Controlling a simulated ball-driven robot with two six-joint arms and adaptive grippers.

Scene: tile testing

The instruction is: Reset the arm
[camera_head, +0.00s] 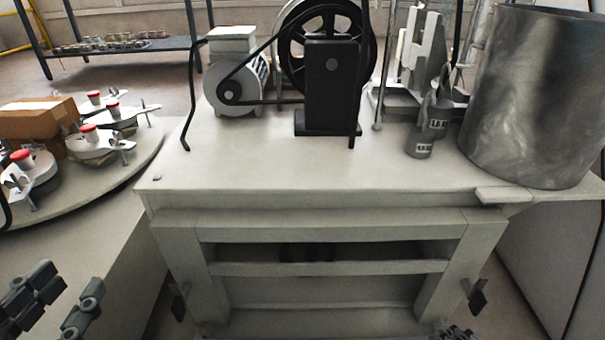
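My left gripper (70,281) is at the lower left corner. Its two dark grey fingers stand apart with nothing visible between them, and it is clear of the table and the round platform.
A pale table (300,175) holds a motor with a belt and black wheel (330,45), a grey device (422,135) and a large metal drum (540,95). A round platform (120,165) at left carries clamped moulds (100,145) and a brown box (35,120).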

